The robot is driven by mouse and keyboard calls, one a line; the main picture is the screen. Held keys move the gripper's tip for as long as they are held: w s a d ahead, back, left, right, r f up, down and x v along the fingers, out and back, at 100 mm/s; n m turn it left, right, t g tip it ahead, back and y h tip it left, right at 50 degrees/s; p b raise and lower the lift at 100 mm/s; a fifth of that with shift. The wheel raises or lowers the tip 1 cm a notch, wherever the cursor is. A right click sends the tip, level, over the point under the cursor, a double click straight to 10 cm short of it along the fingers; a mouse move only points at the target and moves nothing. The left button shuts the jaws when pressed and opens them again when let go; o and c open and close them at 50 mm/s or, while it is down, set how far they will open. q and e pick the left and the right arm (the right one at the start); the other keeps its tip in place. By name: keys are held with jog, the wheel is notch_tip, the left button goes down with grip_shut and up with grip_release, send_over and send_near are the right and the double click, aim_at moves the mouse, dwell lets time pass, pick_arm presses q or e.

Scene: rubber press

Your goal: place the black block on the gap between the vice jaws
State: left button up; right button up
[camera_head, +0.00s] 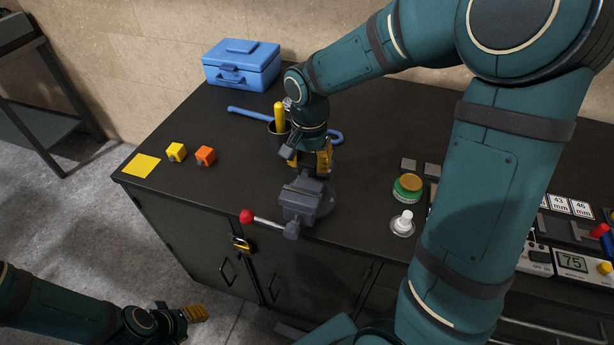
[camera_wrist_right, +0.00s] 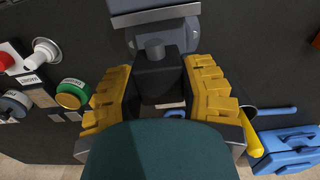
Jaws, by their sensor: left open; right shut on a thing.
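The grey vice (camera_head: 304,202) stands near the front edge of the dark bench, with a red-knobbed handle. Part of it shows at the top of the right wrist view (camera_wrist_right: 160,14). My right gripper (camera_head: 319,162) is just behind the vice, pointing down. In the right wrist view its yellow fingers are shut on the black block (camera_wrist_right: 157,75), which has a round knob at one end. In the head view the block is hidden, and I cannot make out the jaw gap or whether block and vice touch. My left gripper (camera_head: 193,313) is open and empty, in front of the bench at lower left.
A yellow cube (camera_head: 176,152), an orange cube (camera_head: 205,155) and a yellow square (camera_head: 141,166) lie at left. A blue toolbox (camera_head: 241,64) and a dark cup (camera_head: 279,130) stand behind.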

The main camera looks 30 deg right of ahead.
aim_at(308, 185)
jog(key=shift+w+f, duration=0.15)
jog(key=shift+f, duration=0.6)
notch_tip(308, 185, down, 3)
jog(key=shift+b, duration=0.35)
jog(key=shift+f, duration=0.2)
jog(key=shift+f, duration=0.15)
jog(key=o, duration=1.1)
jog(key=shift+o, duration=0.2)
